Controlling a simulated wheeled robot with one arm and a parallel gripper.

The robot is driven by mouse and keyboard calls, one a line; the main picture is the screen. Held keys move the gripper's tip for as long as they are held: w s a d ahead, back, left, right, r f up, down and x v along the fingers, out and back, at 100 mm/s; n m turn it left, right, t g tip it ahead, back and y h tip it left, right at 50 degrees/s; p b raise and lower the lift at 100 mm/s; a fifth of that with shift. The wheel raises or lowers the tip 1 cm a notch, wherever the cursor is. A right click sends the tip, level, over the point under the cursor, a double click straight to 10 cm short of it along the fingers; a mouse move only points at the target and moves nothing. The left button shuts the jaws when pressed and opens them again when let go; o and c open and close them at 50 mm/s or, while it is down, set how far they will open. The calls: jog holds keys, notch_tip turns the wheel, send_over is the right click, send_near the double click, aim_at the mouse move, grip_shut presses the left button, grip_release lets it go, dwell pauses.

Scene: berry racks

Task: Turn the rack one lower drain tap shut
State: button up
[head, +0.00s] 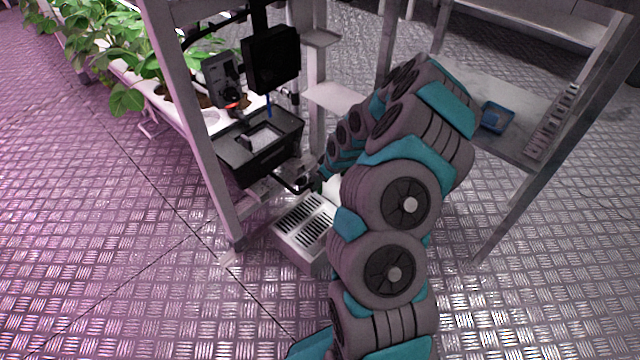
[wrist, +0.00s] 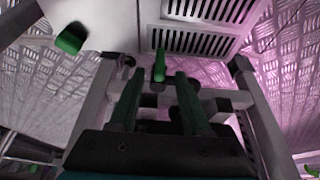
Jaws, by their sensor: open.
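In the wrist view, my gripper (wrist: 158,82) is open, with its two dark green fingers apart. A bright green lever (wrist: 160,66), which looks like a tap handle, stands just past the fingertips, in line with the gap between them. I cannot tell whether either finger touches it. A second green piece (wrist: 70,39) shows at the upper left of the wrist view, clear of the fingers. In the head view, my arm reaches down to the rack's lower front beside the black tank (head: 243,165) and hides most of the tap area. The tap's angle is hard to judge.
A white slotted drain box (head: 304,224) stands on the floor below the tank; its slots also show in the wrist view (wrist: 200,42). Metal rack posts (head: 203,150) stand close by. A bench with a blue tray (head: 496,117) is at the right. The left floor is clear.

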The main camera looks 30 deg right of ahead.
jog(key=shift+x, duration=1.15)
jog(key=shift+c, duration=0.2)
grip_shut()
